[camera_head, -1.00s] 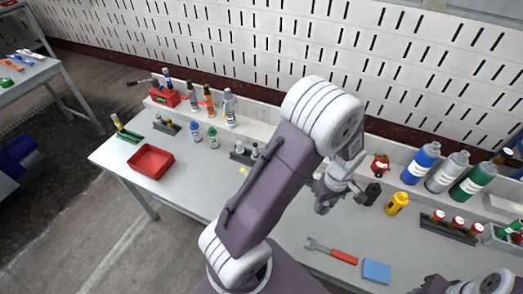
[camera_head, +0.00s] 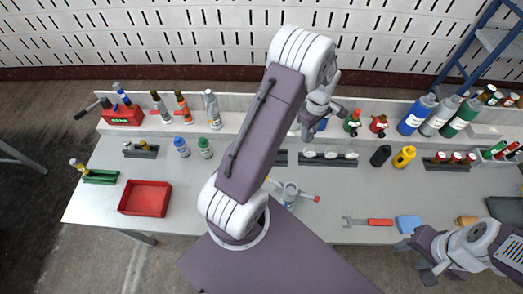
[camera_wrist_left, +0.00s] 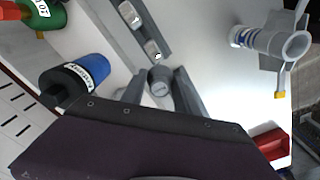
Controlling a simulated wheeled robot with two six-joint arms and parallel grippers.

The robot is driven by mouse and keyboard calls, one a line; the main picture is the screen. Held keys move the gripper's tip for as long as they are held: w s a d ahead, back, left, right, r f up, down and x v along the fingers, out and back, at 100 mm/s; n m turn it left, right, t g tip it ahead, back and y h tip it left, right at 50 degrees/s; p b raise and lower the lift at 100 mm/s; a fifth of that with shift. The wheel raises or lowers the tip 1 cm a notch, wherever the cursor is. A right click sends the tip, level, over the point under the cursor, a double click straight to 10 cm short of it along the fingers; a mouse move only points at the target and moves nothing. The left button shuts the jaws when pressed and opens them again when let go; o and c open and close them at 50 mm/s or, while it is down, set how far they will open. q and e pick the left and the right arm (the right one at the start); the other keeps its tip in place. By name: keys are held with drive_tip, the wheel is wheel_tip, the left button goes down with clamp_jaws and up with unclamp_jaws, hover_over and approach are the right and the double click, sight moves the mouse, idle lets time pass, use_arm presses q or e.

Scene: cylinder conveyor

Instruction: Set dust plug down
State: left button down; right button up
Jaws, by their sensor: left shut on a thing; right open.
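My left gripper (camera_head: 316,118) hangs over the back of the bench in the head view. The left wrist view shows its two fingers (camera_wrist_left: 159,92) shut on a small grey round dust plug (camera_wrist_left: 160,79). The plug is at the near end of a dark rack (camera_wrist_left: 150,40) holding silver pieces; I cannot tell whether it touches the rack. In the head view this rack (camera_head: 330,160) lies below the gripper, and the held plug cannot be made out. My right gripper (camera_head: 424,266) is open and empty at the lower right, near the bench's front edge.
A blue bottle (camera_wrist_left: 75,80) and green bottle (camera_wrist_left: 40,14) stand beside the left gripper. A pale pipe fitting (camera_head: 290,192) lies in front of the rack.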

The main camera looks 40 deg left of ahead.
use_arm(q)
drive_tip(key=s+a+f, duration=0.2)
drive_tip(key=a+f, duration=0.1)
drive_tip(key=s+a+f+p, duration=0.1)
drive_tip(key=s+a+f, duration=0.2)
drive_tip(key=f, duration=0.1)
drive_tip(key=s+a+f+p, duration=0.1)
drive_tip(key=s+a+f, duration=0.1)
drive_tip(key=a+f, duration=0.1)
drive_tip(key=shift+s+a+f, duration=0.2)
drive_tip(key=shift+s+f, duration=0.15)
drive_tip(key=shift+f, duration=0.05)
drive_tip(key=shift+f+b, duration=0.45)
drive_tip(key=shift+f, duration=0.25)
drive_tip(key=c, duration=0.9)
unclamp_jaws()
